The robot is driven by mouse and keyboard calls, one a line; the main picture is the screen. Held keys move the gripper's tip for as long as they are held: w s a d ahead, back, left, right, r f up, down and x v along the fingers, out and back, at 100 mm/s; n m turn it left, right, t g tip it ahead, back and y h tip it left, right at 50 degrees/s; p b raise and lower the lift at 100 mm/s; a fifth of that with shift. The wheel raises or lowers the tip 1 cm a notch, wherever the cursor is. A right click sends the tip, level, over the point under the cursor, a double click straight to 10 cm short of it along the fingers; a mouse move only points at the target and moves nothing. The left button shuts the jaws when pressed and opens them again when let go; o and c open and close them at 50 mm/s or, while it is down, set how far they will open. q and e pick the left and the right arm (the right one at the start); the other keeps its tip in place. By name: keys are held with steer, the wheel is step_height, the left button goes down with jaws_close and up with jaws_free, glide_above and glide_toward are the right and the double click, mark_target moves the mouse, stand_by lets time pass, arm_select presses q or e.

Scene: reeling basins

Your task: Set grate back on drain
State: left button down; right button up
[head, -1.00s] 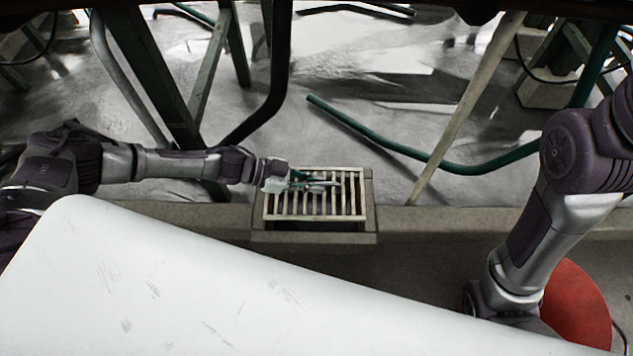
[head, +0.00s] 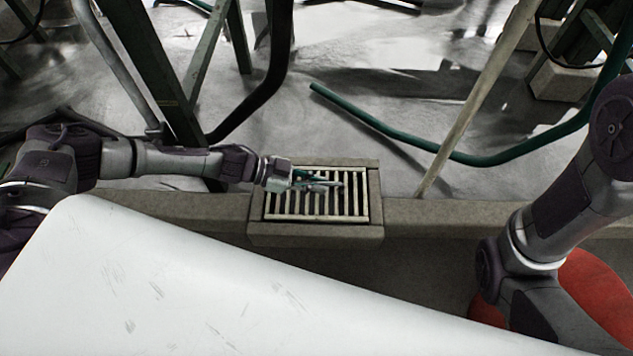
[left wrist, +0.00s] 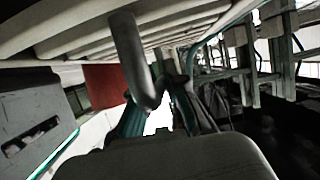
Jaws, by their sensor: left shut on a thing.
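The grate (head: 318,215) is a pale frame of parallel slats. In the head view it lines up with the opening of the square stone drain (head: 315,238), whose rim shows around it. I cannot tell whether it rests in the drain or hangs just above. My left gripper (head: 325,184) reaches in from the left over the grate and is shut on it. In the left wrist view, the grate's slats (left wrist: 80,35) fill the top, and a dark rounded bar passes down between the fingers (left wrist: 160,95). My right arm shows at the right; its gripper is out of view.
A low stone kerb (head: 430,212) runs on both sides of the drain. Dark green stand legs (head: 160,75) rise behind my left arm. A red round object (head: 590,290) is at lower right.

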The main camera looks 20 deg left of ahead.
arm_select(q)
steer(key=shift+f+b, duration=0.3)
steer(key=shift+f, duration=0.1)
stand_by(0.5)
steer(key=c, duration=1.1)
jaws_free()
steer(key=shift+c, duration=0.2)
